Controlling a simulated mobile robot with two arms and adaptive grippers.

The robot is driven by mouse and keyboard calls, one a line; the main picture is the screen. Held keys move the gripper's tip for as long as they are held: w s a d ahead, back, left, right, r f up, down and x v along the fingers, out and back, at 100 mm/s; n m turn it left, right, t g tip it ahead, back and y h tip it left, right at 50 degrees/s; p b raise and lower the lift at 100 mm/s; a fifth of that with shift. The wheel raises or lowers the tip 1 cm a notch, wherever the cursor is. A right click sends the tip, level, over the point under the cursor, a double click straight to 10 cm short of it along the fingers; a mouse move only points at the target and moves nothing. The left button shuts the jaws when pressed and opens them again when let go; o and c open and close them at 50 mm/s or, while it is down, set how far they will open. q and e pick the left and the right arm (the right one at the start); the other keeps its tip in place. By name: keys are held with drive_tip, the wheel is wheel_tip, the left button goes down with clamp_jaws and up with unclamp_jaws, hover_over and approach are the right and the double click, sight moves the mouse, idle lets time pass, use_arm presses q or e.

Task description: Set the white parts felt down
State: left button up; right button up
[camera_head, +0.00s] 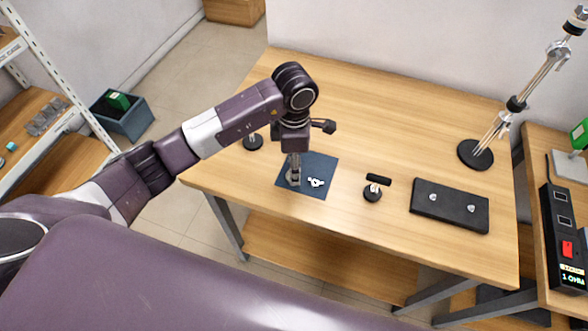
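My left arm reaches in from the left, and its gripper (294,176) points down over the left part of a dark blue square mat (323,166) on the wooden table. The fingertips are small and partly hidden, so I cannot tell whether they are open, shut or touching the mat. A small white part (316,182) lies on the mat just right of the gripper. I see no white felt sheet; anything under the fingers is hidden. My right gripper is out of view.
On the table (400,115) are a small black stand (373,192), a black block (450,206) with two metal knobs, and a round-based metal stand (475,154). A short post (253,142) stands behind my arm. The table's back middle is clear.

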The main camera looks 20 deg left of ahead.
use_arm(q)
wheel_tip(320, 180, up, 10)
drive_tip(key=b, duration=0.2)
drive_tip(key=shift+r, duration=0.15)
drive_tip(key=shift+s, duration=0.1)
idle(0.3)
